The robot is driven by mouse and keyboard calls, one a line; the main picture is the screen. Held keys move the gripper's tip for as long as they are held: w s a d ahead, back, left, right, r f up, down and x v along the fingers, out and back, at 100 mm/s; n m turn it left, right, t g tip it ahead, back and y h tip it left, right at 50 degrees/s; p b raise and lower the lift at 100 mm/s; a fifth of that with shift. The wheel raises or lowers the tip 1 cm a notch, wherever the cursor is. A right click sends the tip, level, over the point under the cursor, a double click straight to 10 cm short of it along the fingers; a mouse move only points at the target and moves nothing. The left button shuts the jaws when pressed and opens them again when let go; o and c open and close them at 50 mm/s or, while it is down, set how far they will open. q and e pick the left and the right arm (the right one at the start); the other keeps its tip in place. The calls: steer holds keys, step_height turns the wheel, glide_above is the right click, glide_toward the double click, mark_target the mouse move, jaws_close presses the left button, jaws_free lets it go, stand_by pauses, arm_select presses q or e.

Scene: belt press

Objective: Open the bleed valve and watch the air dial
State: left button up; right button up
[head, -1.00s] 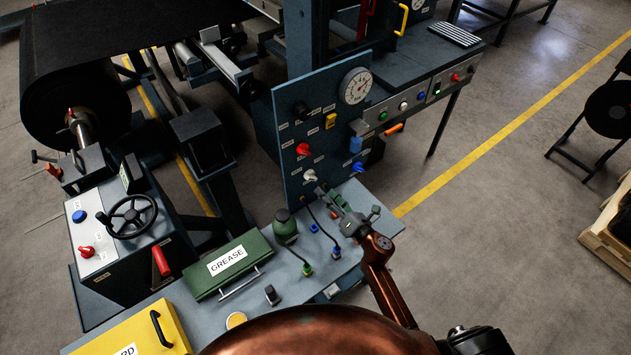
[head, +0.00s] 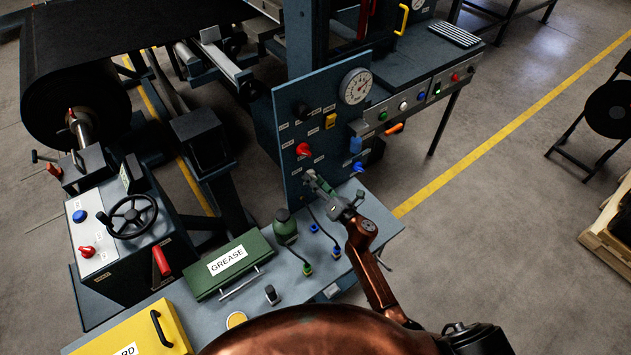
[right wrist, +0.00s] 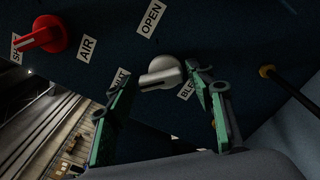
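The bleed valve is a pale grey knob (right wrist: 160,74) on the blue panel, with a partly covered label starting "BLE" beside it in the right wrist view. Its lever points left toward a half-hidden label ending in "UT"; an "OPEN" label (right wrist: 151,17) is above it. The air dial (head: 356,86) is a white round gauge at the panel's upper right. My left gripper is out of view.
A red knob (head: 303,149) is above the gripper, with its "AIR" label in the right wrist view. A blue knob (head: 358,167) is to the right.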

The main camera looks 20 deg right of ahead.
steer(key=c, duration=0.9)
steer(key=shift+m, duration=0.4)
steer(key=m+p, duration=0.1)
steer(key=m, duration=0.2)
steer(key=shift+d+r+m, duration=0.1)
steer(key=shift+m, duration=0.2)
steer(key=m, duration=0.2)
steer(key=m+p, duration=0.1)
steer(key=m, duration=0.1)
steer(key=shift+w+d+m+p, duration=0.1)
steer(key=shift+d+m+p, duration=0.1)
steer(key=shift+m+p, duration=0.1)
steer(key=m+p, duration=0.1)
steer(key=m, duration=0.3)
steer(key=shift+d+m, duration=0.1)
steer(key=shift+m, duration=0.2)
steer(key=shift+f+m+p, duration=0.15)
steer(key=shift+m+p, duration=0.35)
steer(key=shift+m, duration=0.6)
steer(key=shift+f+m+p, duration=0.15)
steer(key=shift+m+p, duration=0.3)
steer(key=shift+m, duration=0.65)
